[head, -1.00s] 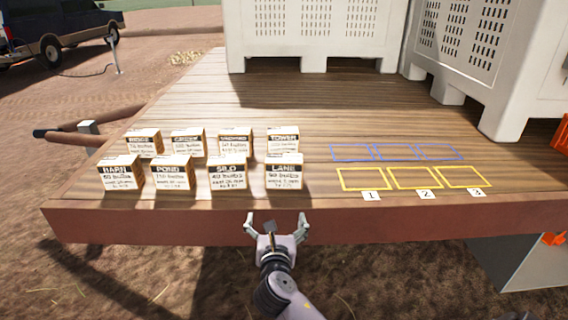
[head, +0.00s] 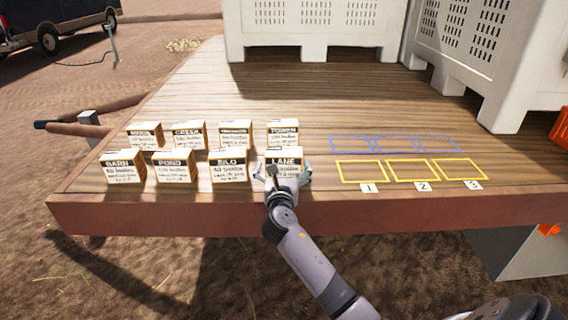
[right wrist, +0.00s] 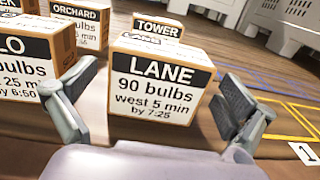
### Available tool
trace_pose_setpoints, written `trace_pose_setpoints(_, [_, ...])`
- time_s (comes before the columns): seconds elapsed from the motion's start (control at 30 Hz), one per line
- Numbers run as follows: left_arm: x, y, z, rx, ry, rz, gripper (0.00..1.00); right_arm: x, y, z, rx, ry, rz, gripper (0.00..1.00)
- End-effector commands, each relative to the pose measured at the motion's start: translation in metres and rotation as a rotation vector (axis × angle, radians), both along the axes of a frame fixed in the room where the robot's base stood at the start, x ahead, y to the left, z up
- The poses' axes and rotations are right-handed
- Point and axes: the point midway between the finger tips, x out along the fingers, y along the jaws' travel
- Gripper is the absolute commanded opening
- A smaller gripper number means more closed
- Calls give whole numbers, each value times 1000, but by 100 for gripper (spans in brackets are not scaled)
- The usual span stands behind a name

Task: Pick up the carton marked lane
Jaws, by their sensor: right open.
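The carton marked LANE (head: 284,157) stands upright at the right end of the front row on the wooden deck. In the right wrist view the LANE carton (right wrist: 156,82) fills the middle, with "90 bulbs, west 5 min, by 7:25" on its face. My right gripper (head: 283,176) is open in front of it and hides its lower part in the head view. In the right wrist view the open fingers (right wrist: 150,108) stand to the left and right of the carton's near face, with gaps showing. My left gripper is not in view.
The SILO carton (head: 230,166) stands close left of LANE, and the TOWER carton (head: 282,134) behind it. Other cartons, such as POND (head: 174,168) and BARN (head: 123,168), stand further left. Yellow outlines (head: 411,170) and blue outlines right are empty. White bins (head: 313,30) stand behind.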

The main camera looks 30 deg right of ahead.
Motion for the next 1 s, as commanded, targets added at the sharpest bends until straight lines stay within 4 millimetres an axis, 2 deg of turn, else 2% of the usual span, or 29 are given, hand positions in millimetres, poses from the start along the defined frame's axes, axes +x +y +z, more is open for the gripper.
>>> trace_pose_setpoints(0.3, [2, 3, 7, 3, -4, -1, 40, 33, -25, -2, -1, -1, -1, 100])
trace_pose_setpoints(0.63, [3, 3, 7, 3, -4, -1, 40, 39, -29, -4, 0, 0, 1, 100])
trace_pose_setpoints(1.0, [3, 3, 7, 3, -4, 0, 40, 38, -29, -4, 0, 0, 1, 75])
